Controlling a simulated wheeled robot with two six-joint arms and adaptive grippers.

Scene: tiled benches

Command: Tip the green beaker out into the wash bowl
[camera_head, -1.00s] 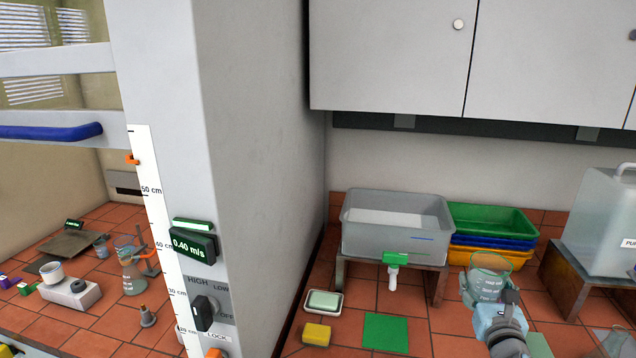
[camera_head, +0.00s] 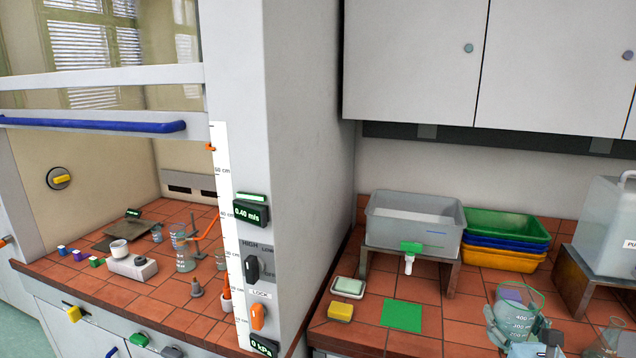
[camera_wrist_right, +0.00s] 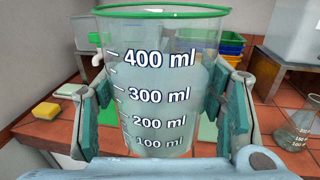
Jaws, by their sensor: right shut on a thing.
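The green beaker (camera_head: 522,302) is a clear, green-rimmed cup with white volume marks, at the lower right of the head view. It fills the middle of the right wrist view (camera_wrist_right: 165,60) and looks upright. My right gripper (camera_head: 514,320) is shut around its sides, with a finger on each side in the wrist view. My left gripper is not in view.
A green tap (camera_head: 411,247) sticks out of the basin's front. Stacked trays (camera_head: 505,227) stand right of it. A soap dish (camera_head: 348,287), yellow sponge (camera_head: 340,311) and green square (camera_head: 402,316) lie in front. A flask (camera_wrist_right: 302,125) stands right of the gripper. The fume hood is left.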

